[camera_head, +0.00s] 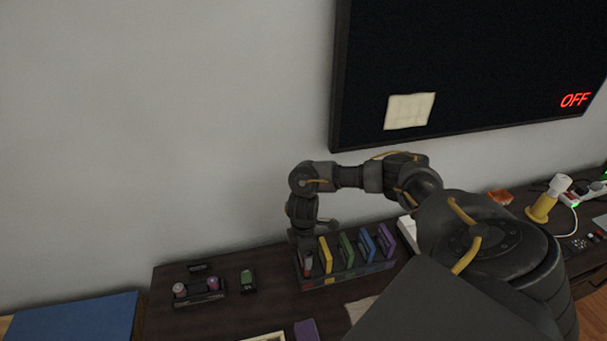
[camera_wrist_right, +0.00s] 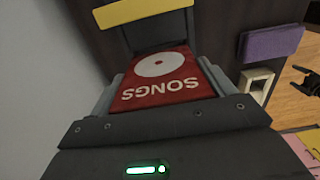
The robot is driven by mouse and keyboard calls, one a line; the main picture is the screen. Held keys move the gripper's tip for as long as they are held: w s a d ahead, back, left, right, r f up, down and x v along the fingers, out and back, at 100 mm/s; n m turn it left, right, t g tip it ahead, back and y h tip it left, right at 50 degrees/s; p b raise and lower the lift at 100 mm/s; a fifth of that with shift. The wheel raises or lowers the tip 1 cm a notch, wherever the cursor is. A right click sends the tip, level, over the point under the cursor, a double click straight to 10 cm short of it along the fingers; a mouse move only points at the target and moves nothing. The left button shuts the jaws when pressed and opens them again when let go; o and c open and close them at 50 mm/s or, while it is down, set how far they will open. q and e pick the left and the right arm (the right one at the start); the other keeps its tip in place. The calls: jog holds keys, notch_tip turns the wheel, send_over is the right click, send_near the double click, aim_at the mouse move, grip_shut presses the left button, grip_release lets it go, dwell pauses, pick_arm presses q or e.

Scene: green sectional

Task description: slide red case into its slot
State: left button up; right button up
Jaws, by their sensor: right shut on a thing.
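The red case (camera_wrist_right: 165,76), marked "SONGS" with a white disc, lies between the fingers of my right gripper in the right wrist view. My right gripper (camera_head: 305,246) is shut on it, above the left end of the dark rack (camera_head: 350,274) in the head view. There the case is mostly hidden by the gripper, and I cannot tell how deep it sits. The rack holds a yellow case (camera_head: 325,256), a green case (camera_head: 347,250), a blue case (camera_head: 368,246) and a purple case (camera_head: 386,240). The yellow case (camera_wrist_right: 145,12) is just beyond the red one in the wrist view.
A small tray (camera_head: 198,292) with little bottles stands left of the rack, with a dark green-marked item (camera_head: 248,283) between. A purple block (camera_head: 307,331) lies in front. The wall and dark screen (camera_head: 470,70) are behind. A yellow lamp (camera_head: 545,203) stands right.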

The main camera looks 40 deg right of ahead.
jog(key=shift+p, duration=0.7)
dwell(1.1)
jog(key=shift+f+b, duration=1.85)
jog(key=shift+f, duration=1)
jog(key=o, duration=0.9)
jog(key=shift+r, duration=0.1)
notch_tip(320, 180, up, 11)
jog(key=shift+f+p, duration=0.15)
jog(key=shift+p, duration=0.75)
jog(key=shift+s+a+f, duration=0.1)
jog(key=shift+a, duration=0.05)
